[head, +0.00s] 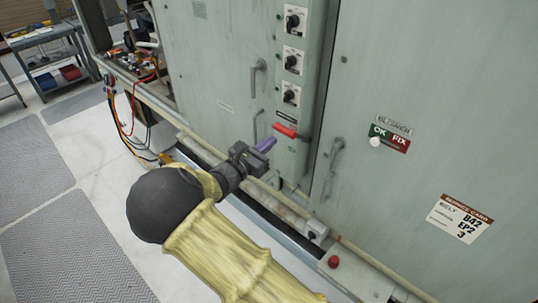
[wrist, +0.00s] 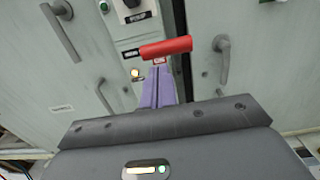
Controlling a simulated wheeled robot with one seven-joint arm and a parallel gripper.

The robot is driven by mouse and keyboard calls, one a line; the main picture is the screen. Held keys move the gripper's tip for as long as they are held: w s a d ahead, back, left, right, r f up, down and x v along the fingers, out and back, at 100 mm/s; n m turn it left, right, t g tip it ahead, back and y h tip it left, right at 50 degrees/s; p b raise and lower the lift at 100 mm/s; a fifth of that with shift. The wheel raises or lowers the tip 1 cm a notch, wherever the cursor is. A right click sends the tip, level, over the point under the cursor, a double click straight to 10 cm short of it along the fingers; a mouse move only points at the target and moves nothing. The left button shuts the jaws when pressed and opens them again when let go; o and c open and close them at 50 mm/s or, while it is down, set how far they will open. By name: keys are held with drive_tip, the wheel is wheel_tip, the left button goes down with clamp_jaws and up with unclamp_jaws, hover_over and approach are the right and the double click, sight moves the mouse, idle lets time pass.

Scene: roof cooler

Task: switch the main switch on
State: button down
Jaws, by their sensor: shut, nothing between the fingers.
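The main switch appears to be the red lever (head: 286,131) low on the narrow control panel (head: 287,150). In the wrist view the red lever (wrist: 166,48) lies roughly sideways, its right end slightly higher, with small labels beside and below it. My gripper (head: 267,144) has purple fingers and is shut and empty. In the head view it is just below and left of the lever. In the wrist view the shut fingers (wrist: 158,82) are just beneath the lever. I cannot tell whether they touch it.
Several black rotary knobs, including the lowest one (head: 290,97), sit above the lever. Grey door handles (head: 258,78) and (head: 333,165) flank the panel. A pipe (head: 270,190) runs along the cabinet's foot. A small lamp (wrist: 135,73) glows left of the fingers.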

drive_tip(key=shift+w+d+r, duration=0.8)
drive_tip(key=shift+r, duration=0.1)
drive_tip(key=shift+w+r, duration=0.1)
drive_tip(key=shift+r, duration=0.25)
drive_tip(key=shift+r+h, duration=0.15)
drive_tip(key=shift+h, duration=0.15)
drive_tip(key=shift+a+f, duration=0.15)
drive_tip(key=shift+f, duration=0.15)
drive_tip(key=shift+s+f, duration=0.2)
drive_tip(key=shift+f, duration=0.15)
drive_tip(key=b, duration=0.5)
approach(279, 129)
drive_tip(key=s+a+r, duration=0.2)
drive_tip(key=s+r, duration=0.1)
drive_tip(key=shift+s+a, duration=0.3)
